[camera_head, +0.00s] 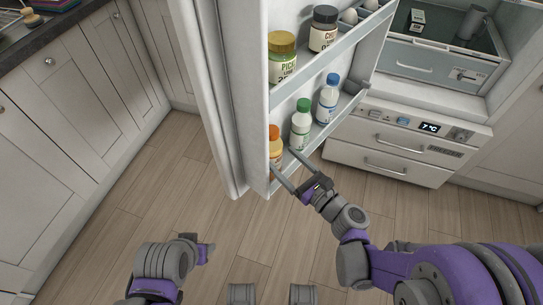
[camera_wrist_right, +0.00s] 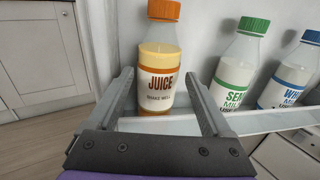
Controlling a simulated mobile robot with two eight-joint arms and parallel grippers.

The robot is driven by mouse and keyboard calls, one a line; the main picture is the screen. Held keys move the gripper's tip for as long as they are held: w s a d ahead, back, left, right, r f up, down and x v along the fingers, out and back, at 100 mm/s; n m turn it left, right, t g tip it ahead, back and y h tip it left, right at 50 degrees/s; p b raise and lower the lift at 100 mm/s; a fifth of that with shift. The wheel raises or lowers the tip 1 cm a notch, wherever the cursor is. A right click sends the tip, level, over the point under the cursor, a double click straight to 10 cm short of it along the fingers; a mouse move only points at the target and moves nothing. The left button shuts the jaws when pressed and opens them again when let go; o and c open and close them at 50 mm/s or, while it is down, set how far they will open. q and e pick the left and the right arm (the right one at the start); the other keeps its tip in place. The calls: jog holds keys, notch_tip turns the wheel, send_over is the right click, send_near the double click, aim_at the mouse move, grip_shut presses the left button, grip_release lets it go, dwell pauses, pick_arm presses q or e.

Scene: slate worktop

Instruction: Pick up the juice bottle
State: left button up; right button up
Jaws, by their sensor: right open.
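In the right wrist view the juice bottle (camera_wrist_right: 158,57) reads "JUICE" and is nearly centred between the fingers. My right gripper (camera_head: 284,160) is open, its fingers pointing at the bottle's lower part; in the wrist view they (camera_wrist_right: 158,80) lie to either side of it, and contact cannot be made out. My left gripper (camera_head: 205,251) is low over the floor at the lower left, away from the bottle; its fingers are unclear.
A green-capped milk bottle (camera_head: 301,124) and a blue-capped bottle (camera_head: 327,99) stand farther along the same shelf. The shelf rail (camera_wrist_right: 255,122) runs across the front. A pickle jar (camera_head: 282,58) and a dark-lidded jar (camera_head: 323,30) stand on the shelf above. The floor is open.

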jog(key=x, duration=0.5)
jog(key=shift+w+a, duration=0.2)
jog(key=shift+a, duration=0.15)
grip_shut()
